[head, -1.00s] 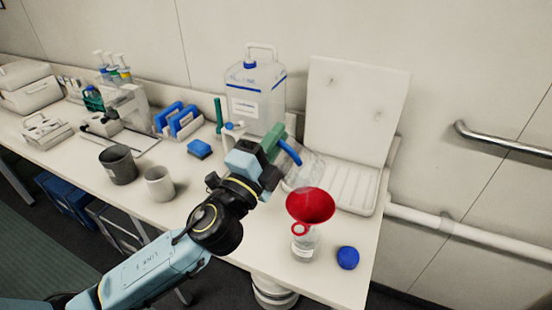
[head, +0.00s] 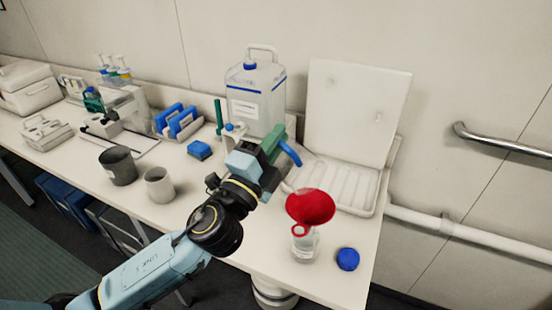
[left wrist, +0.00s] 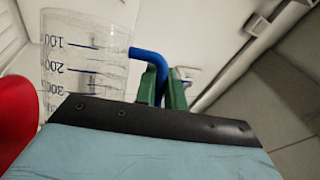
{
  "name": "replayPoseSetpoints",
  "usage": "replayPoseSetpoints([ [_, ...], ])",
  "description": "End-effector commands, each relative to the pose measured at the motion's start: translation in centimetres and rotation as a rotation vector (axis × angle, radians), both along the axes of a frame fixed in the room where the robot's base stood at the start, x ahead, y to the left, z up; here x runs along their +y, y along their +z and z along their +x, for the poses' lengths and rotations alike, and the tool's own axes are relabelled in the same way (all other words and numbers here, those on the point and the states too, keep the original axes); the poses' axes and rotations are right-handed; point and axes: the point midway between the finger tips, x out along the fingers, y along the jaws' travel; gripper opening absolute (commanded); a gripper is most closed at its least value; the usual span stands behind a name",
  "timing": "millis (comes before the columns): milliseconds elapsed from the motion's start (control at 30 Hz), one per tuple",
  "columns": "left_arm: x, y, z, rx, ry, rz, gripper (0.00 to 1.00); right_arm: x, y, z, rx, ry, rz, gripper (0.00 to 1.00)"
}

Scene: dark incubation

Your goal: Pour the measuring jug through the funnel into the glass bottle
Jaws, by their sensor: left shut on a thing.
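My left gripper (head: 278,146) is shut on the blue handle of the clear measuring jug (left wrist: 85,60). In the left wrist view the green fingers (left wrist: 162,88) close around that handle, and dark volume marks show on the jug wall. In the head view the blue handle (head: 291,152) shows, but the transparent body is hard to make out. The red funnel (head: 311,207) sits in the mouth of the glass bottle (head: 305,246), just right of and nearer than the gripper. Its red edge shows in the left wrist view (left wrist: 15,115). I cannot tell the jug's contents or exact tilt.
A blue cap (head: 347,259) lies right of the bottle, near the bench edge. A white ridged tray (head: 361,206) stands behind the funnel. A large jerrycan (head: 257,98) is behind the gripper. A grey beaker (head: 119,166) and a pale cup (head: 160,185) stand left.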

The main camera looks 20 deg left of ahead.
Motion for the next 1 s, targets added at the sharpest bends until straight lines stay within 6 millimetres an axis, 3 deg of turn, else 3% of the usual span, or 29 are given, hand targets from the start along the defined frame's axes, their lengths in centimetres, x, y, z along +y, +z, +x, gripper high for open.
replayPoseSetpoints([
  [167, 0.3, -0.1, 0.2, 0.016, 0.001, -0.027, 0.00, 0.0, 0.3, 0.0, 0.000, 0.000, 0.000, 0.00],
  [500, 2.5, -1.6, 1.5, 0.153, 0.001, -0.244, 0.00, 0.0, 2.2, 0.0, 0.000, 0.000, 0.000, 0.00],
  [833, 2.7, -1.9, 1.7, 0.163, 0.001, -0.260, 0.00, 0.0, 2.2, 0.0, 0.000, 0.000, 0.000, 0.00],
  [1000, 3.8, -2.3, 2.4, 0.219, 0.003, -0.350, 0.00, 0.0, 3.6, 0.0, 0.000, 0.000, 0.000, 0.00],
])
